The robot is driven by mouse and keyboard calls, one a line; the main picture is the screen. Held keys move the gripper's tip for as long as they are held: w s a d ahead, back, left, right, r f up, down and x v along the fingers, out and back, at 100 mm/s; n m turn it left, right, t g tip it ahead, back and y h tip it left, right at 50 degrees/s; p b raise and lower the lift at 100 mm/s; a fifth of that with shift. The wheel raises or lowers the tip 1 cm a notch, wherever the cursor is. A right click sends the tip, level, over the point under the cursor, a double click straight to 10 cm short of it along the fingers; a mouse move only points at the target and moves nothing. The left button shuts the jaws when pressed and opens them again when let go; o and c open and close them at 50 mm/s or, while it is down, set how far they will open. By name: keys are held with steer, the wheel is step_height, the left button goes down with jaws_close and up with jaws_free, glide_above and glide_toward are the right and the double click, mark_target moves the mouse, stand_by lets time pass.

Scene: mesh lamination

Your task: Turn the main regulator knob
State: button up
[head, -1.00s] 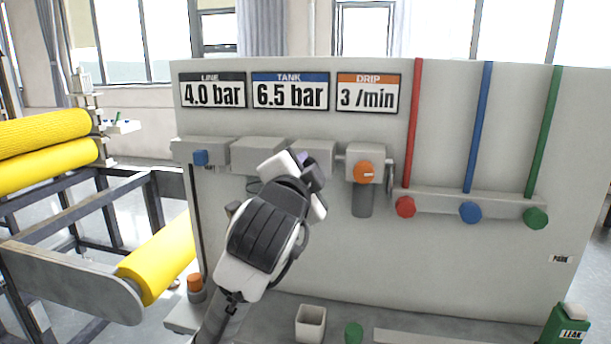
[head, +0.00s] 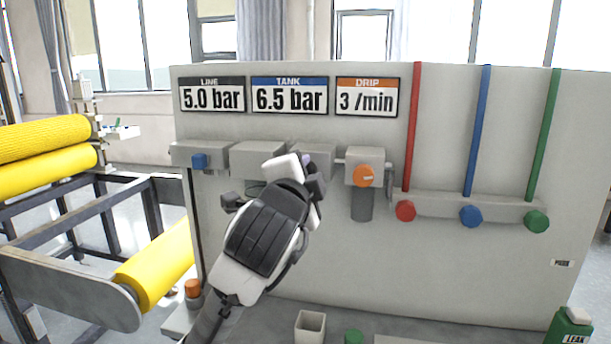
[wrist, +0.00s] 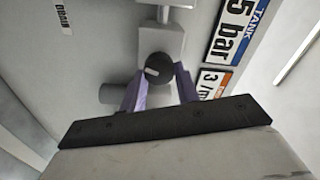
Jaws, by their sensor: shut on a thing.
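The main regulator knob is the dark round knob (wrist: 154,68) with a pale mark, on a grey block in the wrist view. My gripper's purple fingers (wrist: 158,84) are shut on it, one on each side. In the head view my gripper (head: 307,165) is against the third grey block (head: 318,152) of the row and hides the knob. The LINE display (head: 212,98) reads 5.0 bar. The TANK display (head: 289,96) reads 6.5 bar.
The orange drip knob (head: 363,176) is close to the right of my gripper, under the DRIP display (head: 367,98). Red (head: 405,211), blue (head: 471,216) and green (head: 536,221) valve knobs sit further right. A blue knob (head: 199,161) is at left. Yellow rolls (head: 160,265) stand left of the panel.

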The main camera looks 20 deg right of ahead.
steer(key=o, duration=1)
steer(key=shift+s, duration=0.1)
steer(key=b+v, duration=0.2)
steer(key=v, duration=1.1)
steer(key=shift+s+a+b, duration=0.25)
steer(key=shift+a+b, duration=0.05)
